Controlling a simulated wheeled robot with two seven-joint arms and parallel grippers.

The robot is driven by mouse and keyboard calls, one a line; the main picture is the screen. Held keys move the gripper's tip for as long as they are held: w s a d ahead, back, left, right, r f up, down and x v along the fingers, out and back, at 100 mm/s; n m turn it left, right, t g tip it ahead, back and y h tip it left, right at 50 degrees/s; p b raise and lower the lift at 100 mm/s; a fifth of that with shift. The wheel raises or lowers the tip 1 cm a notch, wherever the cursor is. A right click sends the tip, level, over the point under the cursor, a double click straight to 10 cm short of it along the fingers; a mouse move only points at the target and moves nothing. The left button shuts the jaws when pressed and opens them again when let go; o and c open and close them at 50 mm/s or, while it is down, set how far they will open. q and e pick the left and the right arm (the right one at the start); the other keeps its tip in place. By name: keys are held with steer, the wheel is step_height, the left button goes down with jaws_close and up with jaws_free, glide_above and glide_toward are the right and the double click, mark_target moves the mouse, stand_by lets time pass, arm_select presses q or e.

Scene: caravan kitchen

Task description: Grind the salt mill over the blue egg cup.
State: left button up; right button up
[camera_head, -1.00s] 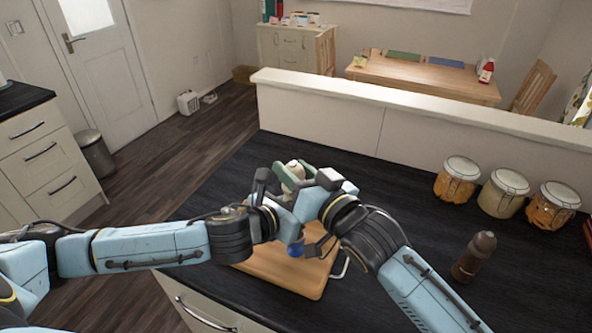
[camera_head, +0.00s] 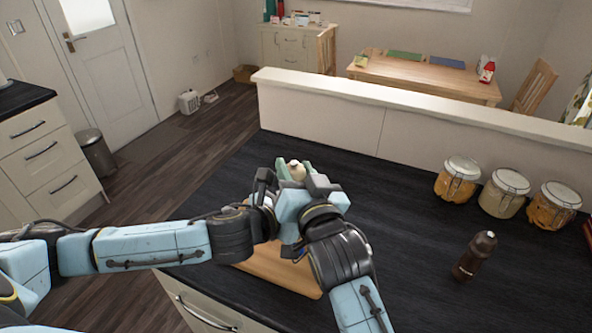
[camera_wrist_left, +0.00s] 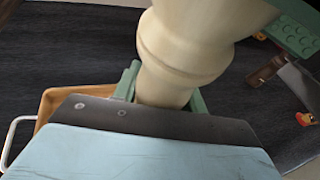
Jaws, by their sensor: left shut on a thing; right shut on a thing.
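The cream salt mill (camera_head: 296,171) is held up over the wooden board, mostly hidden behind my grippers in the head view. It fills the upper middle of the left wrist view (camera_wrist_left: 185,50). My left gripper (camera_wrist_left: 160,92) is shut on its lower, narrower part with green fingers. My right gripper (camera_head: 298,177) is shut on its upper part; a green studded finger pad shows at the top right of the wrist view. The blue egg cup is hidden behind my right arm in the head view and does not show in the wrist view.
The wooden board (camera_head: 285,274) lies on the dark worktop (camera_head: 400,220) under my arms. Several clip-top jars (camera_head: 502,193) stand along the low wall (camera_head: 400,110). The worktop between the arms and the jars is clear.

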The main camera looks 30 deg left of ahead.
steer(key=shift+w+d, duration=0.1)
steer(key=o, duration=0.7)
steer(key=v, duration=1.2)
steer(key=shift+r, duration=3.5)
